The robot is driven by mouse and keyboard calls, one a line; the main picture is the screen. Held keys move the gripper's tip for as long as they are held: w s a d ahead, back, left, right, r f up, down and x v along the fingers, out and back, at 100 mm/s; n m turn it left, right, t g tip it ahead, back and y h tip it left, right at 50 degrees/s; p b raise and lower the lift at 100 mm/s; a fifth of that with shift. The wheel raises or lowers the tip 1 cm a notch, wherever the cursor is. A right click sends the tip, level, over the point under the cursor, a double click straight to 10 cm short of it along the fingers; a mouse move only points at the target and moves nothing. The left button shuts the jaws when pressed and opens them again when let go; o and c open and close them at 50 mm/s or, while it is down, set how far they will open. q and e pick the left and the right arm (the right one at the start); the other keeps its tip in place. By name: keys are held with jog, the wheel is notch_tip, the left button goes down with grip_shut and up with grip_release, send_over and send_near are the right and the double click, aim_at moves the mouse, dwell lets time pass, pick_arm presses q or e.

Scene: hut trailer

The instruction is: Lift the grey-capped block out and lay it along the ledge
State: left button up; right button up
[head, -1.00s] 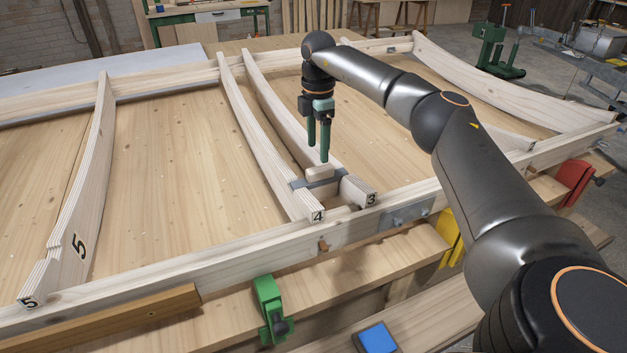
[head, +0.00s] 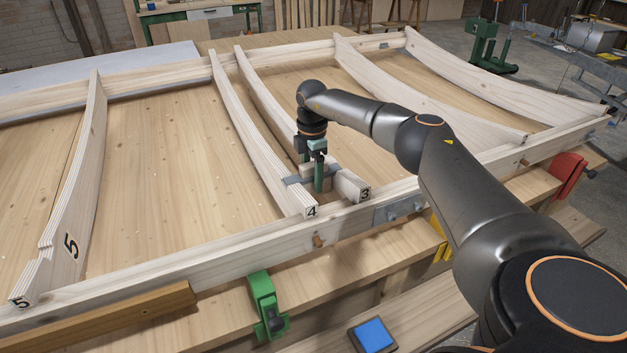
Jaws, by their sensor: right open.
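The grey-capped block sits between the ends of the ribs marked 4 (head: 290,190) and 3 (head: 352,187). Its grey cap (head: 293,181) reaches across to both ribs, and a pale wooden grip piece (head: 304,170) stands on top. My right gripper (head: 316,178) points down at the block, fingers open and low around the grip piece. The near finger hides part of the block and cap; I cannot tell if it touches. A long wooden ledge (head: 345,256) runs along the front, below the frame's front rail (head: 200,258). My left gripper is not in view.
A green clamp (head: 264,298), a yellow clamp (head: 438,236) and a red clamp (head: 567,177) stand along the front edge. A blue pad (head: 372,334) lies at the bottom. Rib 5 (head: 77,200) is at left. The ledge between green and yellow clamps is clear.

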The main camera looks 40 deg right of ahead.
jog(key=shift+c, duration=0.2)
grip_shut()
dwell(0.3)
dwell(0.8)
